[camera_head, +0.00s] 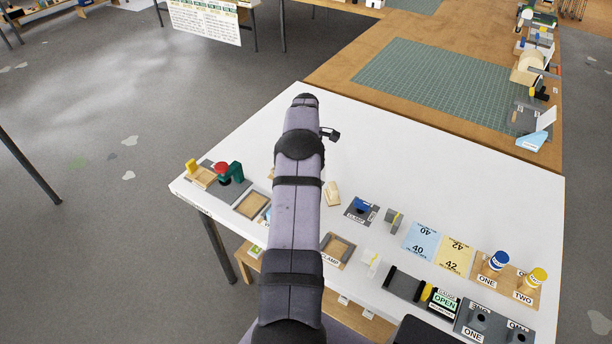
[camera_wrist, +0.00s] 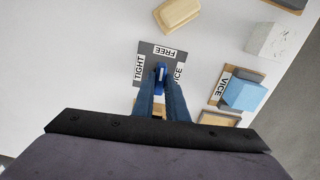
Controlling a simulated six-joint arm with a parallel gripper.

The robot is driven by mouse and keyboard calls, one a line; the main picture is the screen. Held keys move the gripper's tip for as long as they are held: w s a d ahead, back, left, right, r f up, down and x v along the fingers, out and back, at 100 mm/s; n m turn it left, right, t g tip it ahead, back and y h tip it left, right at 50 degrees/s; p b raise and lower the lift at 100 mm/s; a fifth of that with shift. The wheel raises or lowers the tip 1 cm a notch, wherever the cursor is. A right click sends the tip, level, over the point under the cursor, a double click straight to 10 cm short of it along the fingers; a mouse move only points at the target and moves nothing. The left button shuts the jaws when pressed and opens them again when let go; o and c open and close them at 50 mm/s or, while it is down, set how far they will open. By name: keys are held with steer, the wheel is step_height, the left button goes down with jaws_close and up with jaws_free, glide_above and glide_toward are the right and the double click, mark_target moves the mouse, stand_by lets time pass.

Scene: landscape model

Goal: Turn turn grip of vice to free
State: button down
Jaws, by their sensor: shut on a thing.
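The vice's turn grip (camera_wrist: 161,72) is a small blue handle in the wrist view. It stands on a grey plate (camera_wrist: 147,50) labelled FREE along the top edge, TIGHT at the left and VICE at the right. My gripper (camera_wrist: 160,84) is shut on the turn grip, with a dark blue finger on either side. The grip seems to lie lengthwise toward the FREE label, but its exact angle is partly hidden by the fingers. In the head view my arm covers the gripper, the turn grip and its plate.
A tray labelled VICE (camera_wrist: 219,86) holds a blue block (camera_wrist: 243,94). Another blue turn grip (camera_head: 361,204) stands right of my arm. The white table's (camera_head: 420,180) far part is clear.

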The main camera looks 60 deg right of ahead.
steer(key=shift+m, duration=0.6)
steer(key=c, duration=1.8)
jaws_free()
steer(key=shift+o, duration=0.2)
steer(key=shift+r, duration=0.1)
steer(key=shift+r+b, duration=1)
steer(key=shift+r, duration=2.65)
